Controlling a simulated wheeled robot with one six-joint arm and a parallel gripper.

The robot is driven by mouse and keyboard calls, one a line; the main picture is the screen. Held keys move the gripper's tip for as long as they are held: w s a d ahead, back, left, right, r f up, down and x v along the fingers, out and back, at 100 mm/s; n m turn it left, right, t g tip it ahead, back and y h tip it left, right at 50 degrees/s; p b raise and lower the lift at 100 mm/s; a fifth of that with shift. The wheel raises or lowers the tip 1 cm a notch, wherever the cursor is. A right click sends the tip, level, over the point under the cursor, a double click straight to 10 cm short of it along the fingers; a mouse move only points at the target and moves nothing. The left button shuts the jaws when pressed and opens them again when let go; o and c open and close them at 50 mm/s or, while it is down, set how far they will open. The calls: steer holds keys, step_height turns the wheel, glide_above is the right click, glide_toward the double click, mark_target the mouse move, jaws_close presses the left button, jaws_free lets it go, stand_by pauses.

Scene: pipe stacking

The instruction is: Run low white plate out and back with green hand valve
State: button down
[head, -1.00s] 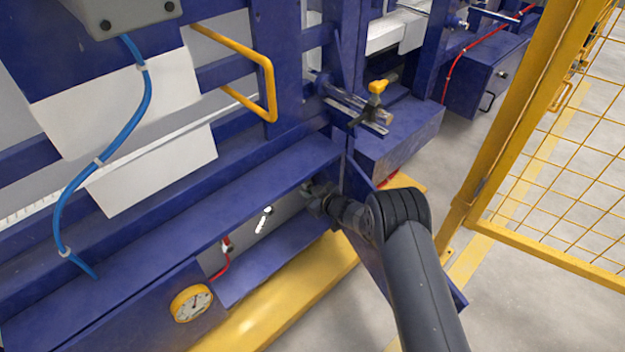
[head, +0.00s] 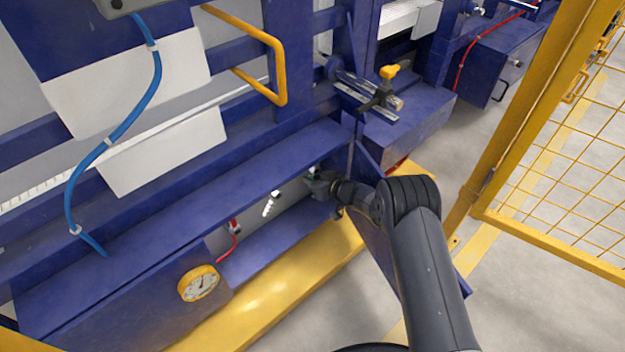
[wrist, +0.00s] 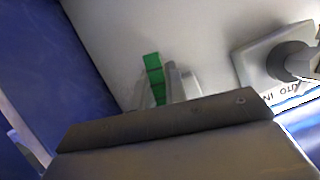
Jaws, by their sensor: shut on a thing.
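The low white plate (head: 165,155) hangs below a second white plate (head: 130,80) on the left of the blue frame in the head view. My gripper (head: 320,184) reaches into the recess under the long blue beam, right of the low plate. In the wrist view the green hand valve (wrist: 154,78) stands between the fingers of my gripper (wrist: 158,88), which is shut on it. The valve's lower part is hidden behind the dark gripper body. In the head view I cannot make out the valve clearly.
A grey fitting (wrist: 285,58) stands right of the fingers, beside printed lettering. A blue wall lies at left. In the head view, a yellow-handled clamp (head: 384,88), a yellow loop handle (head: 278,70), a dial gauge (head: 198,283) and a yellow mesh fence (head: 560,170) surround the arm.

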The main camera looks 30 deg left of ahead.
steer(key=c, duration=1.4)
jaws_free()
steer(key=shift+c, duration=0.2)
